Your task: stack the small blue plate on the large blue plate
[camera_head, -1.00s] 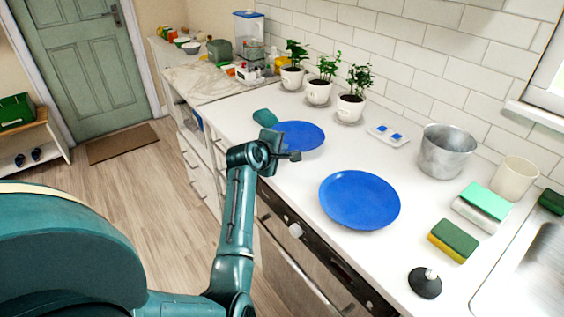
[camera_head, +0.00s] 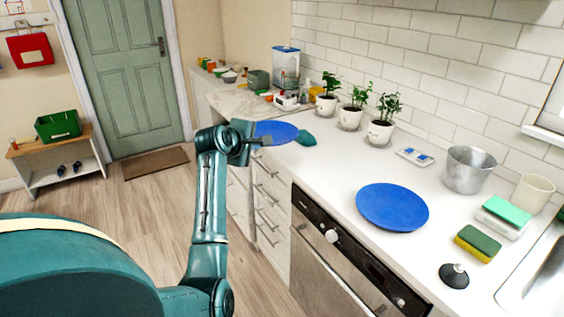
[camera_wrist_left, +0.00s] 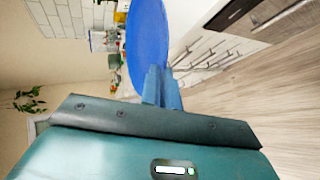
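The small blue plate (camera_head: 277,131) is held by its edge in my left gripper (camera_head: 254,140), near the counter's front edge. In the left wrist view the plate (camera_wrist_left: 147,38) extends out from the two fingers (camera_wrist_left: 161,88), which are closed together at its rim. The large blue plate (camera_head: 392,207) lies flat and empty on the white counter, to the right of the held plate and clearly apart from it. My right gripper is not in view.
Potted plants (camera_head: 351,112) line the wall. A metal pot (camera_head: 467,170), sponge (camera_head: 477,243) and black round object (camera_head: 454,275) stand right of the large plate. The counter (camera_head: 335,165) between the plates is clear.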

